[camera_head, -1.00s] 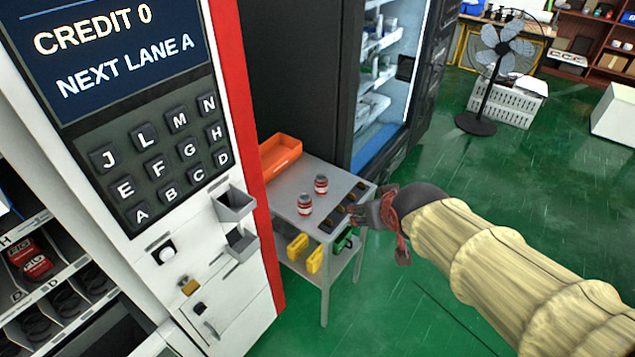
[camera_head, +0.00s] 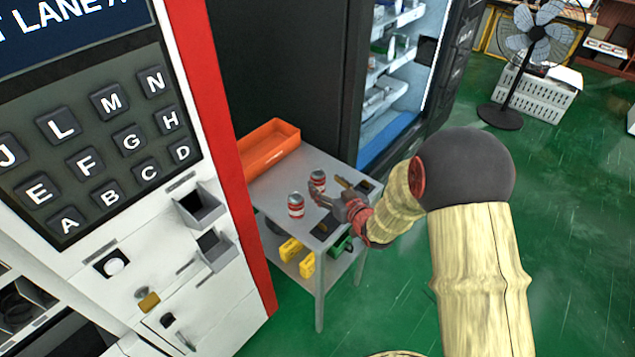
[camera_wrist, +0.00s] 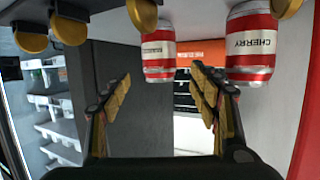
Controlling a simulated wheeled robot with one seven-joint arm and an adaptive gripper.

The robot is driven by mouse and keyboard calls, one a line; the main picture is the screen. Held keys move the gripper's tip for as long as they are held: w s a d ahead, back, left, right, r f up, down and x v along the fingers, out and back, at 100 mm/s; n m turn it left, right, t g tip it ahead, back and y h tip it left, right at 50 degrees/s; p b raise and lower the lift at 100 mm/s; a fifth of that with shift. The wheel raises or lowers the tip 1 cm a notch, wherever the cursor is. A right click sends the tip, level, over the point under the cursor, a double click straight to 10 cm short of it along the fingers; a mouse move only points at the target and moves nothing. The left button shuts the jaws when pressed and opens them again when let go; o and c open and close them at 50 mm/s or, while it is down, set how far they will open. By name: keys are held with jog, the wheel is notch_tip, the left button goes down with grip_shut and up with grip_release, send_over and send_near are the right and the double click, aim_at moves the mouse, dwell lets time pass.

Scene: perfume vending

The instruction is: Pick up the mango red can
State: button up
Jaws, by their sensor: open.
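Two red-and-white cans stand on the grey side table in the head view, a farther one (camera_head: 318,181) and a nearer one (camera_head: 296,205). The wrist view also shows two cans. The larger one at right (camera_wrist: 250,45) reads CHERRY; the smaller one (camera_wrist: 158,55) has a label too small to read, so I cannot confirm which is mango. My gripper (camera_head: 331,194) is low over the table's right part, close to the cans. In the wrist view my gripper (camera_wrist: 160,85) is open, with the smaller can beyond the gap between its fingers and nothing held.
An orange bin (camera_head: 268,148) sits at the table's back left. The vending machine (camera_head: 190,80) stands left, and a dark glass-fronted cabinet (camera_head: 395,75) behind. Yellow items (camera_head: 290,249) lie on the table's (camera_head: 270,197) lower shelf. Gold-ended dark objects (camera_wrist: 68,25) line the wrist view's top edge.

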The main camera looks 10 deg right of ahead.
aim_at(322, 181)
jog(key=b+x, duration=0.1)
jog(key=x, duration=0.2)
jog(key=b+x, duration=0.1)
jog(key=x, duration=0.2)
jog(key=shift+w+f+b, duration=0.1)
jog(key=shift+f+b, duration=0.2)
jog(key=shift+r, duration=0.1)
jog(key=shift+c, duration=1)
jog(key=c, duration=1.1)
jog(key=shift+r, duration=0.1)
jog(key=shift+c, duration=0.4)
